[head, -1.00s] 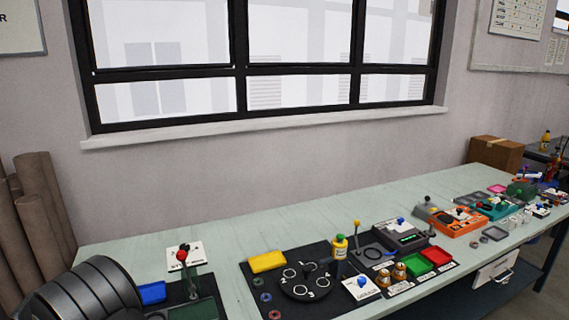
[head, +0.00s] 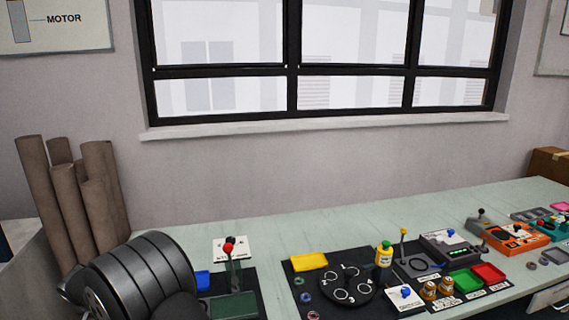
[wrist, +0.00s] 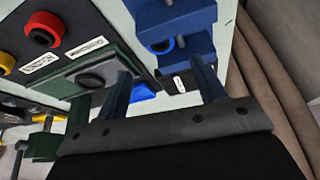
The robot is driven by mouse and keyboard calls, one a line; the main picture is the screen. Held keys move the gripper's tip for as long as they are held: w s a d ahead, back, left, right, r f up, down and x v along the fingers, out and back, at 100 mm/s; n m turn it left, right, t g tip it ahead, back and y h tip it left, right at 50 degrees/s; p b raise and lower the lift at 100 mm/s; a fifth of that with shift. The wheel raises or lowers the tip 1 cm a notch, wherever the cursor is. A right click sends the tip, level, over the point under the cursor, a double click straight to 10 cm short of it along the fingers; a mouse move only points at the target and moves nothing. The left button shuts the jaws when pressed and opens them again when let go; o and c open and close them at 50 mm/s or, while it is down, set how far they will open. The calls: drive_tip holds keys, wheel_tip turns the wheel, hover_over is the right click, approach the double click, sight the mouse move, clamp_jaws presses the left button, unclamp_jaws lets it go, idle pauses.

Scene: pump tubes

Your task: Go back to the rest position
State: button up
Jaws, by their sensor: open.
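My gripper (wrist: 162,78) shows in the wrist view with its two blue fingers spread apart. Nothing is held between them. Past the fingertips, a green block with a dark round part (wrist: 92,79) and a blue fixture (wrist: 190,45) show on or beside a dark panel. In the head view the gripper itself is hidden; only a large dark ribbed link of my arm (head: 140,278) shows at the lower left.
The pale green bench (head: 210,250) carries a black mat with a round numbered plate (head: 347,286), a yellow block (head: 309,261), a yellow bottle (head: 384,254), and green and red trays (head: 488,274). Brown rolls (head: 55,205) stand at the left. The bench's back strip is clear.

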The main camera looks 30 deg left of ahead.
drive_tip(key=x, duration=0.9)
wheel_tip(320, 180, up, 5)
drive_tip(key=shift+w+d+f, duration=0.15)
drive_tip(key=shift+w+d+r+n+g+y, duration=0.45)
drive_tip(key=shift+w+d+r+n+g, duration=0.35)
drive_tip(key=shift+w+d+r+n, duration=2.45)
drive_tip(key=shift+w+d+r+n+g+y, duration=0.65)
drive_tip(key=shift+w+d+r+n, duration=1.05)
drive_tip(key=shift+w+r, duration=3.1)
wheel_tip(320, 180, down, 7)
drive_tip(key=w, duration=0.1)
drive_tip(key=shift+d+m, duration=0.3)
drive_tip(key=shift+m, duration=0.05)
